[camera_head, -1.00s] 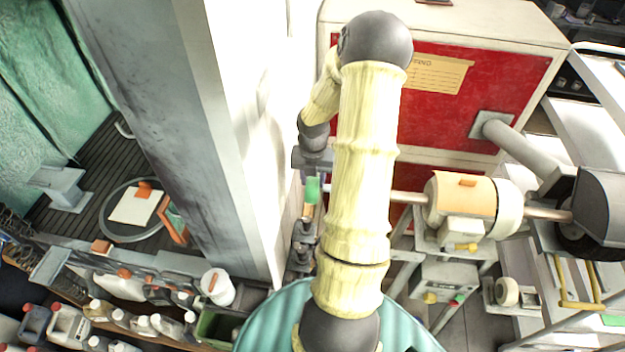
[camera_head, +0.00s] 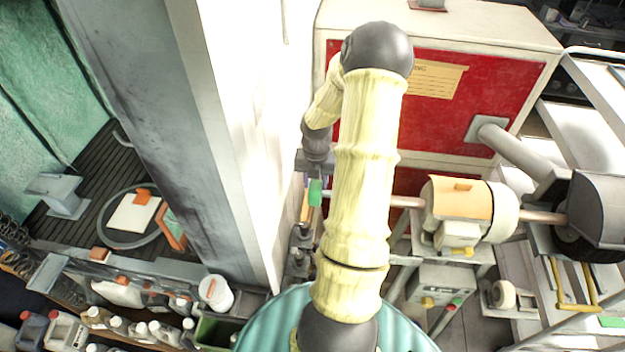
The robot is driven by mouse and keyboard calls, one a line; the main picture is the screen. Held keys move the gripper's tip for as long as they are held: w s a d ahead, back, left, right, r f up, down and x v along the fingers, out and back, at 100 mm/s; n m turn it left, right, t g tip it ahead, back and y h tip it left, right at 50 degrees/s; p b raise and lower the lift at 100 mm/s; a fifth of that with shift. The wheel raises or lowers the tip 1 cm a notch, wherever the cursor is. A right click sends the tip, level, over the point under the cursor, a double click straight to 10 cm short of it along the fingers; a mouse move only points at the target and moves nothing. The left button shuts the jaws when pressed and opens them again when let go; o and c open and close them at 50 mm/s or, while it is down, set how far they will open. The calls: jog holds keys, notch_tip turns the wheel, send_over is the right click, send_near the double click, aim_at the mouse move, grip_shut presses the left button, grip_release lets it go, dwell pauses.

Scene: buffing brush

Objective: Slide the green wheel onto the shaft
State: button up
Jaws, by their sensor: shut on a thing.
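The green wheel (camera_head: 315,193) shows as a small green block left of my forearm, seen nearly edge-on. My gripper (camera_head: 314,177) is above it, small and partly hidden by my arm, and is shut on the wheel. The metal shaft (camera_head: 406,202) sticks out to the left from the orange and cream motor (camera_head: 459,203). My arm hides the middle of the shaft. A short length shows again left of the arm, close beside the wheel. I cannot tell whether the shaft's end touches the wheel or is inside its hole.
A red and cream cabinet (camera_head: 440,120) stands behind the shaft. A pale pillar (camera_head: 190,130) rises close on the left. A dark grey guarded wheel (camera_head: 598,212) sits at the motor's right end. Bottles and a white tub (camera_head: 216,292) stand at lower left.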

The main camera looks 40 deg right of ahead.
jog(key=shift+s+d, duration=0.45)
jog(key=shift+d, duration=0.05)
jog(key=shift+s+d, duration=0.4)
jog(key=shift+s, duration=0.1)
dwell(0.8)
jog(key=o, duration=1)
jog(key=shift+o, duration=0.2)
jog(key=shift+d+r, duration=0.1)
jog(key=shift+r, duration=0.55)
notch_tip(320, 180, up, 16)
jog(key=b, duration=0.4)
